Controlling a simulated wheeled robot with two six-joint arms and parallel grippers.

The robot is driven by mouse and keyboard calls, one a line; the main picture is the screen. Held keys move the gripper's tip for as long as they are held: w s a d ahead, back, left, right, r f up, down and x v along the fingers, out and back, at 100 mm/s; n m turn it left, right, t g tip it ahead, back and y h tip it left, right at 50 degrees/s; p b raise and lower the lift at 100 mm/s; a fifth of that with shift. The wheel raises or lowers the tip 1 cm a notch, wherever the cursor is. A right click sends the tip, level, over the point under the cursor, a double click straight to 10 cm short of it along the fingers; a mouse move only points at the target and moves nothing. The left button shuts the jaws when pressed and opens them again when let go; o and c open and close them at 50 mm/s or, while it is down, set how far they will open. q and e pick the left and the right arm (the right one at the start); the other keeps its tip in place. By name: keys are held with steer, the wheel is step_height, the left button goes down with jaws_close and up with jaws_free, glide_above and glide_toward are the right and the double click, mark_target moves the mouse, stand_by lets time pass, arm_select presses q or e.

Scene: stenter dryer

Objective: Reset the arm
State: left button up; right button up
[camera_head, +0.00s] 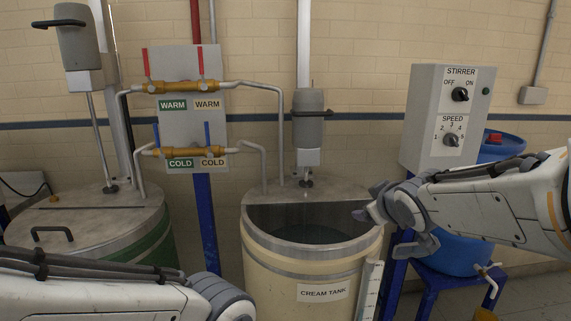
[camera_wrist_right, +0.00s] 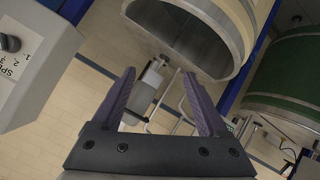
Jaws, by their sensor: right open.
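My right arm (camera_head: 490,210) reaches in from the right in the head view, its grey wrist end in front of the cream tank's right rim. In the right wrist view, my right gripper (camera_wrist_right: 159,75) has its two purple fingers spread apart with nothing between them. My left arm (camera_head: 100,297) lies along the lower left edge of the head view. Its grey wrist joint shows at the bottom, but the left gripper's fingers are not visible.
The open cream tank (camera_head: 300,268) holds dark liquid. A green-banded tank (camera_head: 90,215) stands left. Warm and cold valves (camera_head: 186,87) are on a wall panel. The stirrer control box (camera_head: 422,115) hangs at the right, with a blue barrel (camera_head: 455,253) below.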

steer(key=s+a+f+g+y, duration=0.1)
steer(key=s+a+f+g, duration=0.2)
steer(key=s+a+f, duration=0.3)
steer(key=s+a+f+g+y, duration=0.1)
steer(key=s+a+f+g, duration=0.3)
steer(key=s, duration=0.4)
steer(key=s+a+f+g, duration=0.1)
steer(key=s+f+g, duration=0.1)
steer(key=s, duration=0.6)
steer(key=s+a+f+n+g, duration=0.1)
steer(key=s+a+f+g, duration=0.1)
steer(key=s, duration=0.7)
steer(key=shift+a+f+g+h+p, duration=0.3)
steer(key=shift+f+g+h+p, duration=0.15)
steer(key=shift+f, duration=0.2)
